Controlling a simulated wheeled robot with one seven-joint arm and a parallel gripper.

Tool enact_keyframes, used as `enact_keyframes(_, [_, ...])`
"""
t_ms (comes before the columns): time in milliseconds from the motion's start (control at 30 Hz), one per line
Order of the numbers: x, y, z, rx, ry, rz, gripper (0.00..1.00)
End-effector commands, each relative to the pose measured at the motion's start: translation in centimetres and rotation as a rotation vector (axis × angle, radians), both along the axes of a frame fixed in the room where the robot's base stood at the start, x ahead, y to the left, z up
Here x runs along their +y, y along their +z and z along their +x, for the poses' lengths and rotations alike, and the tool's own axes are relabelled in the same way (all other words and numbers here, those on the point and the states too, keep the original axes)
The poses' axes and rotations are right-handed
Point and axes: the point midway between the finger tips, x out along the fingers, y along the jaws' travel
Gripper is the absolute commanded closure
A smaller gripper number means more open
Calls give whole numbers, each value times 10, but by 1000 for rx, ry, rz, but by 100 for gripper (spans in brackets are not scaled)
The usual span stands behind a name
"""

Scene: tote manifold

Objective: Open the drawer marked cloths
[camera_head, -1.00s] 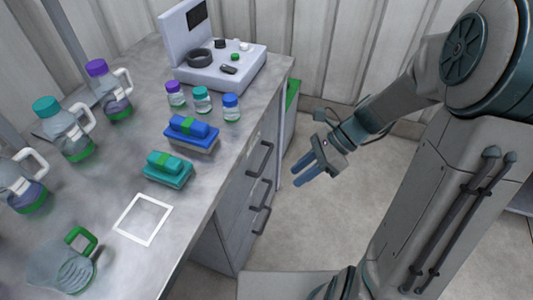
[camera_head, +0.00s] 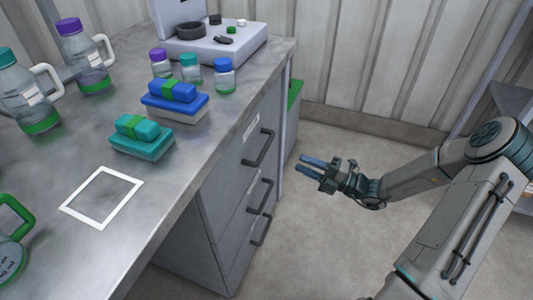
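A grey drawer cabinet (camera_head: 205,240) stands under the metal worktop. Its drawer fronts carry dark bar handles: a top handle (camera_head: 260,150), a middle handle (camera_head: 263,197) and a low handle (camera_head: 263,228). A small white label (camera_head: 251,128) sits above the top handle; its words are too small to read, so I cannot tell which drawer is marked cloths. The drawers look closed. My gripper (camera_head: 303,166) is to the right of the cabinet, apart from the handles. Its two blue fingers are spread, with nothing between them, pointing toward the cabinet.
The worktop (camera_head: 150,215) holds several bottles, a blue block stack (camera_head: 175,100), a teal block stack (camera_head: 142,137), a white square outline (camera_head: 103,197) and a white device (camera_head: 235,52). A green-topped bin (camera_head: 292,100) stands behind the cabinet. Floor to the right is clear.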

Motion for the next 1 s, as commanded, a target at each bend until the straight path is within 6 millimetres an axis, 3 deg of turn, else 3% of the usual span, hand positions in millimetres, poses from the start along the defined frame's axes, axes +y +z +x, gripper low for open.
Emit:
enact_keyframes(500, [95, 18, 33, -4, 5, -6, 70])
enact_keyframes(700, [113, 23, 39, -3, 4, -5, 70])
enact_keyframes(1000, [116, 25, 41, -3, 2, -5, 70])
